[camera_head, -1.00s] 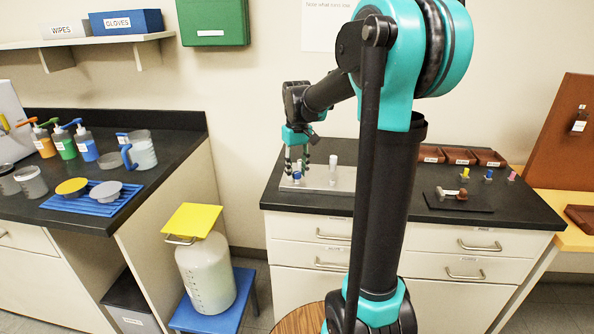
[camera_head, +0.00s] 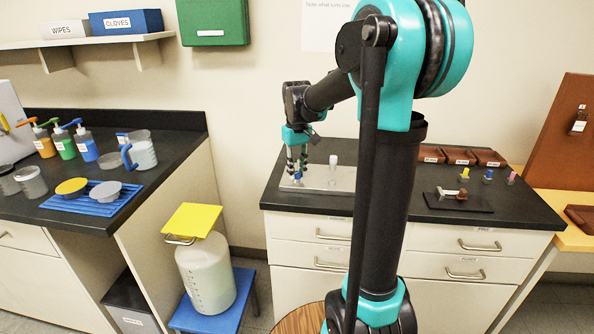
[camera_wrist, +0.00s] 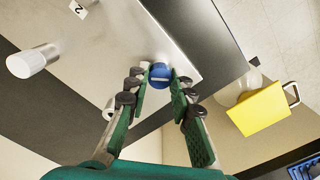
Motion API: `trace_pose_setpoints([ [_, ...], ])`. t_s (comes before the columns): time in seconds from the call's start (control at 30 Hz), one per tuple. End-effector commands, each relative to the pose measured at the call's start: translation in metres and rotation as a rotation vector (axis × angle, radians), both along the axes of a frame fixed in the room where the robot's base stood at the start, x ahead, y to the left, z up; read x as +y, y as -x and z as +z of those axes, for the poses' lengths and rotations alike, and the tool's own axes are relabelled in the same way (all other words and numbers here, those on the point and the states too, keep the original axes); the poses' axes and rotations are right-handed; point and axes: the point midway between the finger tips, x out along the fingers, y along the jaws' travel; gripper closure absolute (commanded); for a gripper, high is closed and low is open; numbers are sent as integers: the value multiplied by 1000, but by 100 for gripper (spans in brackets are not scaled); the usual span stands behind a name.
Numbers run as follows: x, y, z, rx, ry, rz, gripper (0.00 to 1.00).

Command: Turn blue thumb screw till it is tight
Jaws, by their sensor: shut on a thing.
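The blue thumb screw (camera_wrist: 160,74) sits on a pale metal plate (camera_wrist: 110,45) near the plate's edge. It shows as a round blue head with a pale slot across it. In the head view the screw (camera_head: 297,176) is a small blue spot at the plate's left end. My gripper (camera_wrist: 160,78) points down at it, with a fingertip on each side of the head, closed on it. In the head view my gripper (camera_head: 297,172) is over the left end of the plate, and its fingers partly hide the screw. Whether the screw is seated cannot be seen.
A white cylinder (camera_head: 333,168) stands on the plate right of my gripper. Small coloured screws, including a blue one (camera_head: 488,174), stand farther right behind a dark mat (camera_head: 470,205).

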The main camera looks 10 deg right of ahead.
Motion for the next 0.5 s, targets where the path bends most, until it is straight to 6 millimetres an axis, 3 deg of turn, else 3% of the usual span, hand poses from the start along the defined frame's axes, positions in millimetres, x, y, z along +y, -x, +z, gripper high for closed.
trace_pose_setpoints([
  [0.17,0,0,0,0,0,-29,100],
  [0.5,0,0,0,0,0,-447,100],
])
